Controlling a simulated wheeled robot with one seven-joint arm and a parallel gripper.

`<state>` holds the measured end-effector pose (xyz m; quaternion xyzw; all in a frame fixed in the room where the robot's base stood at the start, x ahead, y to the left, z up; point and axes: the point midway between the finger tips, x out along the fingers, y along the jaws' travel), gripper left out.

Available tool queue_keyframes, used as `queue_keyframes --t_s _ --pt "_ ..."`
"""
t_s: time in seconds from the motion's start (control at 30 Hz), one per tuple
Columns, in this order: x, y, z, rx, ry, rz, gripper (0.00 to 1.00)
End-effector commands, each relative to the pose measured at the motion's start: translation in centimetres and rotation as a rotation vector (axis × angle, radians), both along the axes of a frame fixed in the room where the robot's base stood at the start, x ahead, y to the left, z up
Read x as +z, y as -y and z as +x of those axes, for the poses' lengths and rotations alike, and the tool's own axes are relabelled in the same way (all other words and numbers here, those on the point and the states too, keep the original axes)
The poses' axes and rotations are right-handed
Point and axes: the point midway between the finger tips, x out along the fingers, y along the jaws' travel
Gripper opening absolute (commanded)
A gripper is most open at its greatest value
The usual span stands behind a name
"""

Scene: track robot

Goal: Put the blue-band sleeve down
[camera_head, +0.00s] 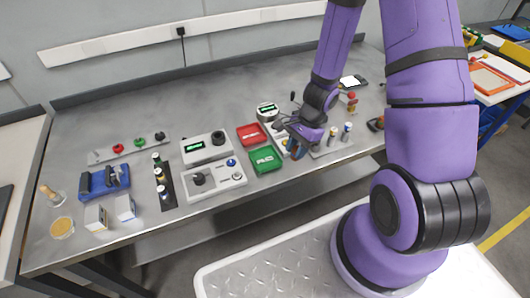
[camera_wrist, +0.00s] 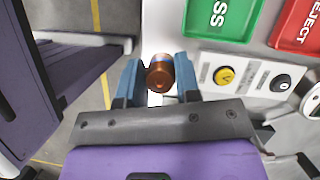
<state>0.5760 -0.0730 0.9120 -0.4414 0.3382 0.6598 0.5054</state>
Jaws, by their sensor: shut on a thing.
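The blue-band sleeve (camera_wrist: 160,76) is a copper-coloured cylinder with a thin blue ring near its far end in the wrist view. My gripper (camera_wrist: 158,80) is shut on it, with one blue finger on each side. In the head view my gripper (camera_head: 297,152) hangs at the front right of the bench, just right of the green tray (camera_head: 264,160). The sleeve cannot be made out there. The green PASS tray (camera_wrist: 207,34) and the red REJECT tray (camera_wrist: 290,45) lie beyond and right of the sleeve in the wrist view.
Grey control boxes (camera_head: 213,181) stand left of the trays. The bench's back is mostly clear.

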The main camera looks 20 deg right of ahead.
Motion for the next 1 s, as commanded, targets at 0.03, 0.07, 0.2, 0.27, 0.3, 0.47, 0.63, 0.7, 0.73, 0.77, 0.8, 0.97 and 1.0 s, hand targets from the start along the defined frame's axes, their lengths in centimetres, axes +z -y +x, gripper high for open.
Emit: queue_keyframes --t_s 0.03,0.07,0.2,0.27,0.3,0.47,0.63,0.7,0.73,0.77,0.8,0.97,1.0 --pt "-0.1 -1.0 0.8 0.006 0.002 -0.001 0.01" --pt "-0.2 -1.5 1.2 0.007 0.002 0.000 0.01" --pt "-0.5 -3.9 3.3 0.007 0.001 0.001 0.01" --pt "-0.6 -4.8 4.0 0.007 0.002 0.000 0.01" --pt "-0.7 -5.3 4.5 0.005 0.002 0.000 0.01" --pt "-0.8 -6.5 5.6 0.003 0.001 0.001 0.01" --pt "-0.9 -7.1 6.1 0.001 -0.001 0.001 0.01" --pt "-1.2 -7.5 6.4 0.002 -0.002 0.001 0.01" --pt "-1.6 -7.4 6.4 -0.001 -0.003 0.001 0.01" --pt "-1.9 -7.4 6.4 -0.002 -0.003 0.001 0.01" --pt "-2.5 -7.4 6.3 -0.003 -0.004 0.001 0.01" --pt "-4.2 -7.4 6.3 -0.001 -0.002 0.002 0.01" --pt "-4.4 -7.4 6.3 -0.001 -0.002 0.002 0.01"
